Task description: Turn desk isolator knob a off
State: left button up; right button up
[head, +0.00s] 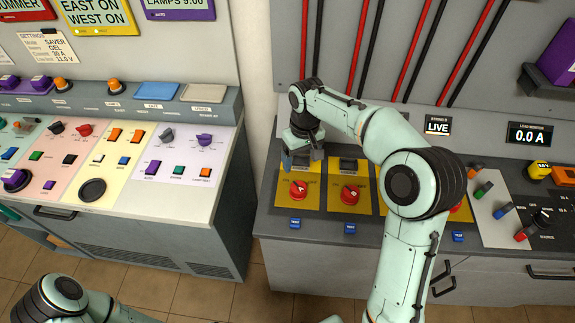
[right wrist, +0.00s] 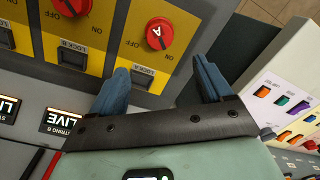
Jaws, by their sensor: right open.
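Isolator knob A (head: 298,189) is a round red knob marked A on a yellow plate at the desk's left end. In the right wrist view knob A (right wrist: 159,36) sits beyond the fingertips, with ON and OFF printed beside it; I cannot tell its exact setting. My right gripper (head: 302,160) is open and empty, pointing down over the back of that plate, behind the knob and apart from it. In the right wrist view its blue fingers (right wrist: 161,68) stand either side of the LOCK A label (right wrist: 143,73). My left gripper is out of view.
Red knob B (head: 350,194) is just right of knob A, on its own yellow plate. My right arm hides part of the row further right. Small blue tags (head: 295,223) line the front edge. A LIVE display (head: 437,126) is behind. A separate console (head: 120,165) stands left across a gap.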

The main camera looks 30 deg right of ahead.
aim_at(299, 187)
jog(key=f, duration=0.5)
jog(key=f+b, duration=0.1)
jog(key=f, duration=0.5)
jog(key=shift+s+a+f, duration=0.15)
jog(key=shift+s+f, duration=0.05)
jog(key=shift+f, duration=0.1)
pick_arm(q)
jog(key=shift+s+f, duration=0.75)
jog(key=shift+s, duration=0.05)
pick_arm(e)
jog(key=shift+w+f, duration=0.1)
jog(key=shift+f, duration=0.55)
jog(key=c, duration=1)
